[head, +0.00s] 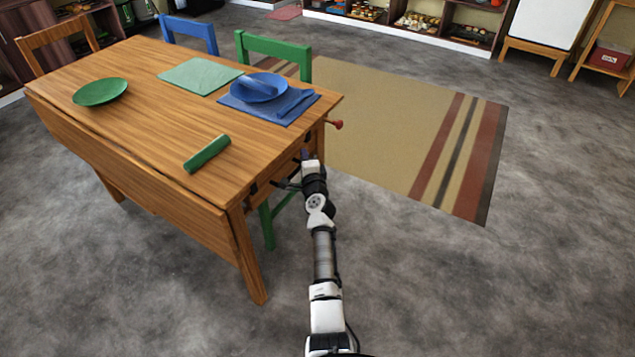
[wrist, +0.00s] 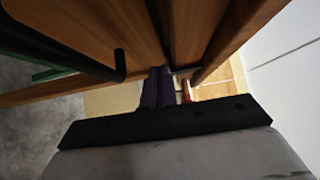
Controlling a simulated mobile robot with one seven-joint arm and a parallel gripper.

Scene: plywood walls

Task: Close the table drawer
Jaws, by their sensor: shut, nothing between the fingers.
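The wooden table (head: 150,115) stands at the left of the head view. Its drawer is at the near right end, largely hidden under the tabletop and behind my arm, so I cannot tell how far out it stands. In the wrist view a wooden panel with a black bar handle (wrist: 121,64) is close in front, left of the fingers. My gripper (head: 305,155) is at the table's right end, just below the tabletop edge. In the wrist view its dark fingers (wrist: 158,76) are together and empty, close beside the wood; contact is unclear.
A green chair (head: 275,52) and a blue chair (head: 188,33) stand behind the table. A green roll (head: 206,154) lies on top. The floor right of my arm is clear.

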